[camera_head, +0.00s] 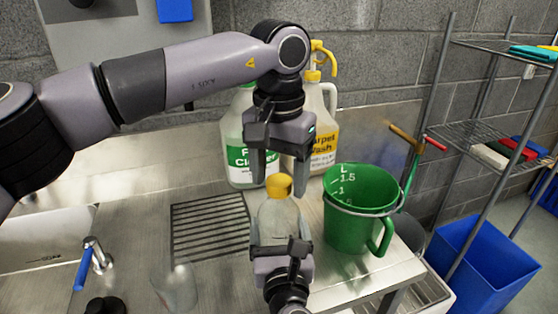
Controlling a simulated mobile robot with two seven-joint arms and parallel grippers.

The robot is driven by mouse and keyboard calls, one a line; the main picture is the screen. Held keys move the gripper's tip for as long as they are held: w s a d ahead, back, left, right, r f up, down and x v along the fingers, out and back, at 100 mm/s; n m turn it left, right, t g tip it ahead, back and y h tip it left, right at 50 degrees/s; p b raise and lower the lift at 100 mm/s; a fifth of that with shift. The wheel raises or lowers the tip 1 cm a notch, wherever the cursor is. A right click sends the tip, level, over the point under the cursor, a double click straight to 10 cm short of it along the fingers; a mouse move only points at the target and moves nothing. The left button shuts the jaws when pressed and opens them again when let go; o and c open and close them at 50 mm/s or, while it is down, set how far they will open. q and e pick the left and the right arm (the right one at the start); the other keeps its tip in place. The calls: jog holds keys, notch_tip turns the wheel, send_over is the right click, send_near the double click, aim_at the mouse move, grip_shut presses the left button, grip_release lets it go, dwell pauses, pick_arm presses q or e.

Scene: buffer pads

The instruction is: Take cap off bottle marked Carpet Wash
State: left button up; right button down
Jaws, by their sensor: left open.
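The jug labelled "…arpet Wash" (325,140) is white with a yellow label and a yellow trigger or pump top (322,58). It stands at the back, partly hidden by my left gripper. A small clear bottle (279,222) with a yellow cap (279,186) stands upright in front; I see no label on it. My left gripper (280,189) points down, open, its fingertips on either side of the yellow cap. My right gripper (281,240) comes from below, its fingers on both sides of the clear bottle's body, seemingly gripping it. The bottle's base is hidden.
A green-labelled cleaner jug (240,150) stands left of the Carpet Wash jug. A green measuring bucket (360,210) stands close on the right. A drain grate (210,228), a clear cup (176,288) and a tap (95,253) lie left. Wire shelves (480,140) stand right.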

pick_arm(q)
jog(key=c, duration=1.1)
